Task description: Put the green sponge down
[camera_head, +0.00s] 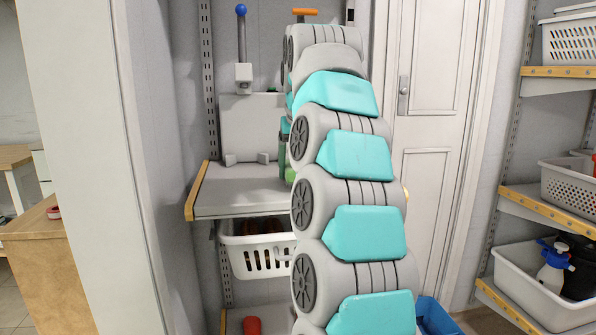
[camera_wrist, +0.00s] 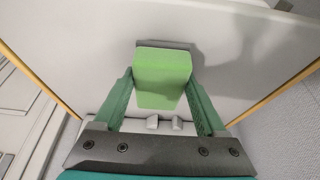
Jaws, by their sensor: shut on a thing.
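The green sponge (camera_wrist: 162,82) is a light green block between the two dark green fingers of my gripper (camera_wrist: 161,85) in the wrist view. The fingers are shut on its sides. A pale shelf surface (camera_wrist: 85,60) lies beyond it, with a dark grey strip or shadow along the sponge's far edge. In the head view my arm hides most of the gripper. Only a bit of dark green finger and a small light green piece, likely the sponge (camera_head: 290,175), show at the arm's left, just over the shelf (camera_head: 235,196). I cannot tell whether the sponge touches the shelf.
A grey upright panel (camera_head: 248,125) with two small blocks stands at the shelf's back, beside a blue-knobbed handle (camera_head: 241,10). A white basket (camera_head: 258,262) hangs below. The shelf's left part is clear. Shelves with bins (camera_head: 545,290) stand at the right, beyond a door (camera_head: 430,110).

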